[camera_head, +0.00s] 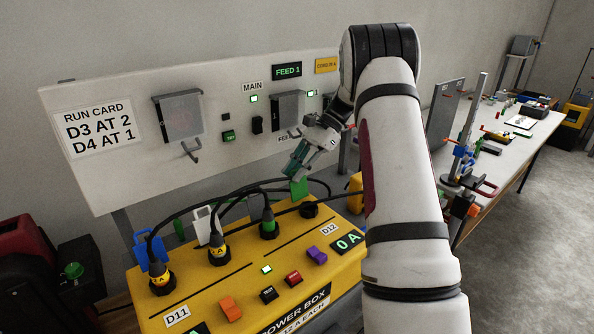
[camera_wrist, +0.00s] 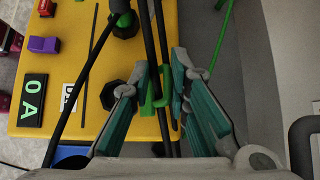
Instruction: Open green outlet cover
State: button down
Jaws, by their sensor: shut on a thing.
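The green outlet cover (camera_head: 298,188) stands raised behind a black outlet (camera_head: 310,209) at the back edge of the yellow power box (camera_head: 205,274). My gripper (camera_head: 292,174) reaches down to it from above. In the wrist view, the teal fingers of my gripper (camera_wrist: 159,68) stand on both sides of green parts of the cover (camera_wrist: 158,101) and are shut on it. Black cables run between the fingers, so the exact contact is partly hidden. The black outlet is beside the left finger.
A blue cover (camera_head: 150,250) and a white cover (camera_head: 202,223) stand nearby. Cables loop close to my gripper. A white wall panel (camera_head: 110,184) rises behind; a workbench (camera_head: 520,150) stands at right.

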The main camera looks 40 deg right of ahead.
jog(key=c, duration=1.8)
grip_release()
jog(key=shift+w+a+f, duration=0.1)
jog(key=shift+w+f, duration=0.05)
jog(key=shift+f, duration=0.2)
jog(key=shift+r, duration=0.1)
jog(key=v, duration=1.2)
